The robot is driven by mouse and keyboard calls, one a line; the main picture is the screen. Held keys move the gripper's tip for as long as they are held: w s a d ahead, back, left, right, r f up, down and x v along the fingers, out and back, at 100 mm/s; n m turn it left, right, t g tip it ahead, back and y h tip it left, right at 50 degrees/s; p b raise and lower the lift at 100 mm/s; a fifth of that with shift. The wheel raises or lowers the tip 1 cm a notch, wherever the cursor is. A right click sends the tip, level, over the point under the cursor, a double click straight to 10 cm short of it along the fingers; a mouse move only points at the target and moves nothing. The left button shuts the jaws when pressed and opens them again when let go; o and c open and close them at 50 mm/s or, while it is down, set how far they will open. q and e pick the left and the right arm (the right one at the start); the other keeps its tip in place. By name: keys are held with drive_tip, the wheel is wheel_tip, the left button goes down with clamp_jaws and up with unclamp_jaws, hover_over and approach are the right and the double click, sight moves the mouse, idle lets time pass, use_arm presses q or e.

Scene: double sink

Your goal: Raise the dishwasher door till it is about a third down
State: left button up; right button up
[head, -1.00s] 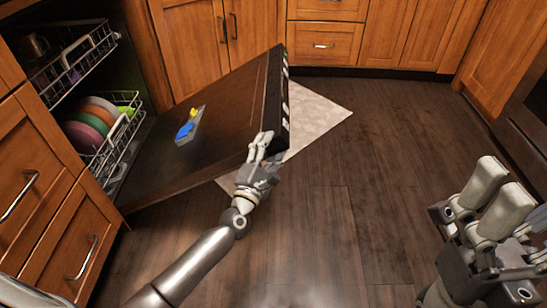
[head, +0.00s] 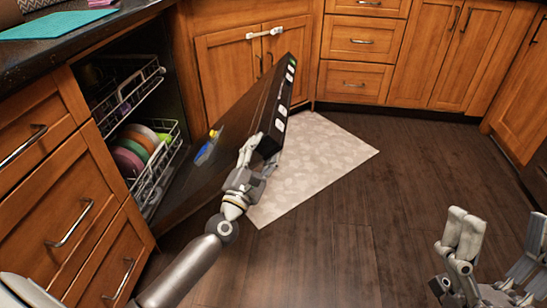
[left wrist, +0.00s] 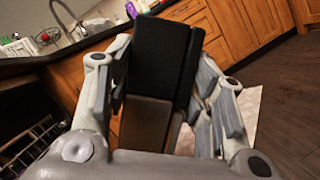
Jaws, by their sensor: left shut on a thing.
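The dishwasher door (head: 226,150) is tilted partway down, with its dark inner face towards the racks and a black top edge with pale marks. My left gripper (head: 257,150) is shut on the door's free edge near its front corner. In the left wrist view the door's black edge (left wrist: 158,60) sits between the fingers of the left gripper (left wrist: 160,85). The dishwasher's lower rack (head: 160,165) holds several plates, and the upper rack (head: 128,90) is pushed partly out. My right gripper (head: 480,245) is empty at the lower right, its fingers apart.
Wooden drawers (head: 85,205) stand left of the dishwasher. A pale rug (head: 325,160) lies on the floor beyond the door. A cabinet with a white latch (head: 265,33) stands behind it. The dark floor (head: 330,250) between my arms is clear.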

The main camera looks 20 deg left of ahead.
use_arm(q)
drive_tip(key=shift+n+y, duration=0.4)
drive_tip(key=shift+n, duration=0.4)
drive_tip(key=a+r, duration=0.1)
drive_tip(key=a, duration=0.1)
drive_tip(key=s+a+r+p, duration=0.1)
drive_tip(key=r, duration=0.1)
drive_tip(key=a+r, duration=0.2)
drive_tip(key=shift+s+a+p, duration=0.3)
drive_tip(key=s+a+r+n+y+p, duration=0.1)
drive_tip(key=s+a+r+n, duration=0.1)
drive_tip(key=a+r, duration=0.3)
drive_tip(key=shift+s+a+r+t, duration=0.3)
drive_tip(key=shift+a+r+t, duration=0.1)
drive_tip(key=shift+a, duration=1.5)
use_arm(e)
drive_tip(key=w+f+g+h, duration=0.1)
drive_tip(key=w+f+g, duration=0.3)
drive_tip(key=f, duration=0.2)
drive_tip(key=w+a+f+g+h, duration=0.1)
drive_tip(key=w+f+g+h, duration=0.1)
drive_tip(key=w+f+g, duration=0.2)
drive_tip(key=shift+a+f+g, duration=0.2)
drive_tip(key=shift+f+g, duration=0.3)
drive_tip(key=shift+f, duration=0.6)
use_arm(q)
drive_tip(key=o, duration=1.5)
drive_tip(key=shift+c, duration=0.2)
use_arm(e)
drive_tip(key=shift+s, duration=0.1)
